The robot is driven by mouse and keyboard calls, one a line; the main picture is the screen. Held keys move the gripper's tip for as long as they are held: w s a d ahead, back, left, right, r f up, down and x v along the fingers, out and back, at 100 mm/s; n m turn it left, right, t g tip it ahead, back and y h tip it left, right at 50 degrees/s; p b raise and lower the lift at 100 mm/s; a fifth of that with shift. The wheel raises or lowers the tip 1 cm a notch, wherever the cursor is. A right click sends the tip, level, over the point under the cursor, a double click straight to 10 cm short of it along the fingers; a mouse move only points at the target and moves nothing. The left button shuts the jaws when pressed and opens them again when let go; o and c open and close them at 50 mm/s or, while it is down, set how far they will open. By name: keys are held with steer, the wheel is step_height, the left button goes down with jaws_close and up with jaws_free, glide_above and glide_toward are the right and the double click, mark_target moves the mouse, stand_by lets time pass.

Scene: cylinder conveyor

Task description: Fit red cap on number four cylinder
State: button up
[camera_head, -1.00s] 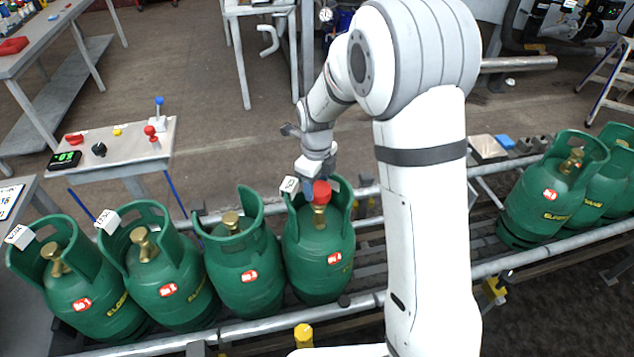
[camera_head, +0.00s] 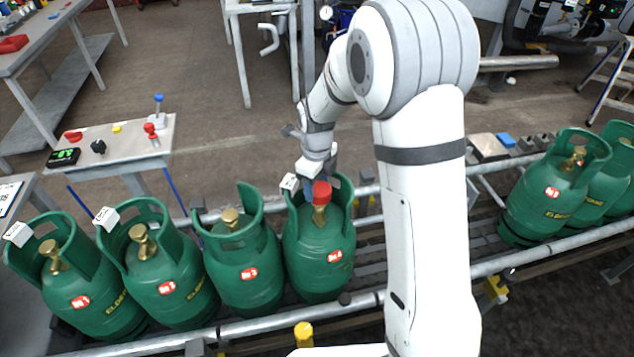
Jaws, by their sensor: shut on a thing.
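Several green cylinders stand in a row on the conveyor. The fourth from the left, the number four cylinder (camera_head: 318,262), has a red label on its front and a brass valve (camera_head: 319,215) inside its collar. The red cap (camera_head: 322,192) sits at the top of that valve, inside the collar opening. My gripper (camera_head: 312,184) is at the cap from behind, shut on it, with its fingers partly hidden by the cap and collar. I cannot tell whether the cap is fully seated on the valve.
Three other cylinders (camera_head: 247,278) stand to the left with bare brass valves, and more (camera_head: 545,205) stand at the right. Conveyor rails (camera_head: 240,328) run in front and behind. A control table (camera_head: 130,140) stands at the left. The conveyor right of the number four cylinder is partly hidden by my arm.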

mark_target(317, 187)
steer(key=shift+f+b, duration=1.15)
steer(key=shift+f, duration=0.6)
steer(key=o, duration=1)
steer(key=shift+o, duration=0.2)
steer(key=shift+r, duration=0.1)
step_height(317, 187, up, 7)
steer(key=shift+r, duration=0.35)
